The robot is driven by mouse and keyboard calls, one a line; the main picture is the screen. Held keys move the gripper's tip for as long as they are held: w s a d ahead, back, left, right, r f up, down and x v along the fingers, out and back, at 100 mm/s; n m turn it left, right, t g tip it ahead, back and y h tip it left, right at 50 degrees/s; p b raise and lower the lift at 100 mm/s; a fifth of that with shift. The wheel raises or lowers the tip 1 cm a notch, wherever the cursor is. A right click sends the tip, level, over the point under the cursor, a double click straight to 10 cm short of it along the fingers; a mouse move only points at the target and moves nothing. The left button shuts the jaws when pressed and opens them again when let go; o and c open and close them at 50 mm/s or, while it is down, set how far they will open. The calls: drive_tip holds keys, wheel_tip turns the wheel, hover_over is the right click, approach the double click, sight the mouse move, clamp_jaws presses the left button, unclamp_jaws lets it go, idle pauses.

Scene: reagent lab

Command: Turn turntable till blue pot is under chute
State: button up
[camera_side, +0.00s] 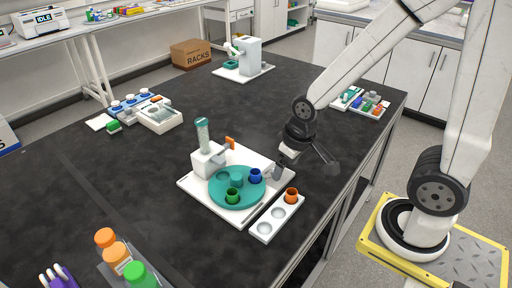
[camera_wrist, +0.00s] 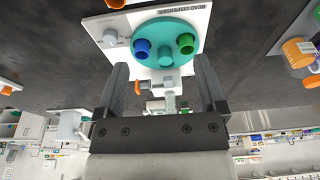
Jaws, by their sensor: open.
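The teal turntable (camera_side: 239,201) lies on a white dispenser board (camera_side: 196,190); it also shows in the wrist view (camera_wrist: 165,24). The blue pot (camera_side: 255,176) sits on its right side, away from the dispenser block (camera_side: 206,161); the wrist view shows it too (camera_wrist: 142,48). A green pot (camera_side: 232,195) sits at the near edge (camera_wrist: 186,44). The dispenser and its clear bead column (camera_side: 203,134) stand at the turntable's far left. A grey knob (camera_wrist: 110,38) is on the board beside the turntable. My gripper (camera_side: 305,162) is open and empty above the table, right of the board.
An orange pot (camera_side: 291,195) stands in a white tray (camera_side: 262,229) beside the board. An orange lever (camera_side: 230,143) sticks out from the dispenser. Bottles with orange and green caps (camera_side: 117,257) stand at the near left. Much of the black table (camera_side: 130,180) is clear.

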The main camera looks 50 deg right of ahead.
drive_tip(key=w+f+m+g, duration=0.1)
drive_tip(key=w+f, duration=0.1)
drive_tip(key=w, duration=0.8)
drive_tip(key=m+g, duration=0.1)
drive_tip(key=g, duration=0.1)
hover_over(236, 176)
wheel_tip(236, 176, down, 4)
drive_tip(key=shift+s+r, duration=0.1)
drive_tip(key=shift+f, duration=3.9)
clamp_jaws()
